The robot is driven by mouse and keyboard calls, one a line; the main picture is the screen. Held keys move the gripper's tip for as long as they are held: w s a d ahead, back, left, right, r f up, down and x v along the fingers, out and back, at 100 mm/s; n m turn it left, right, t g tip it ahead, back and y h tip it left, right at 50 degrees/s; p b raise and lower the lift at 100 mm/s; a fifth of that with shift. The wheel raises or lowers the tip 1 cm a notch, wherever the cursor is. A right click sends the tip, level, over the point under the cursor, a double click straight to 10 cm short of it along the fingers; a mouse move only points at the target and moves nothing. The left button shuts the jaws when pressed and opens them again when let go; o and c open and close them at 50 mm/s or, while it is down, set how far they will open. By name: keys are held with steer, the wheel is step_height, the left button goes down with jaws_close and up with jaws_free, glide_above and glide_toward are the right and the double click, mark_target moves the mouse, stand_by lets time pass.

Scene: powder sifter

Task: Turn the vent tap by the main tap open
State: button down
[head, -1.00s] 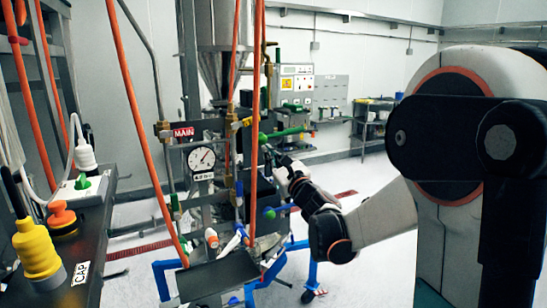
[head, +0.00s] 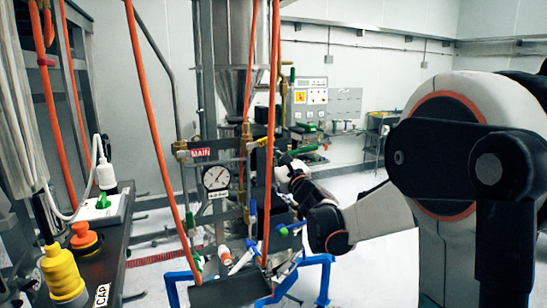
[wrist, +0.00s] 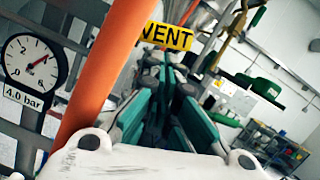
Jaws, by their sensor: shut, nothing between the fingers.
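The yellow VENT label (wrist: 166,38) is at the top middle of the wrist view, just beyond my fingertips. My gripper (wrist: 164,78) is shut and empty, its teal-padded fingers pointing toward the label. In the head view my gripper (head: 281,166) is right of the pressure gauge, behind an orange hose. The MAIN label (head: 201,152) is above and left of the gauge, among brass fittings and pipes. I cannot make out the vent tap's handle clearly, or whether my fingers touch it.
The gauge (head: 215,177) also shows in the wrist view (wrist: 35,68), marked 4.0 bar. An orange hose (wrist: 104,70) crosses close beside my fingers. A green bar (head: 303,150) is beyond my gripper. A dark bench (head: 118,245) with bottles is at left.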

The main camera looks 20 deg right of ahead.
mark_target(272, 138)
steer(key=shift+w+d+r+n, duration=0.1)
steer(key=shift+d+r+n, duration=0.15)
steer(key=shift+n, duration=0.55)
steer(key=shift+r+y, duration=0.2)
steer(key=shift+y, duration=0.2)
step_height(272, 138, up, 4)
steer(key=n+y, duration=0.1)
steer(key=n, duration=0.3)
steer(key=n+g, duration=0.1)
steer(key=n, duration=0.3)
steer(key=shift+g+y, duration=0.3)
steer(key=shift+y, duration=0.1)
steer(key=shift+a+r+n+g, duration=0.35)
steer(key=shift+r+n, duration=0.25)
steer(key=shift+n, duration=0.65)
steer(key=shift+a+r+n+g, duration=0.25)
steer(key=shift+a+r+n, duration=0.3)
steer(key=shift+n, duration=0.75)
steer(key=shift+a+r+n+g, duration=0.3)
steer(key=shift+r+n, duration=0.35)
steer(key=shift+n, duration=0.6)
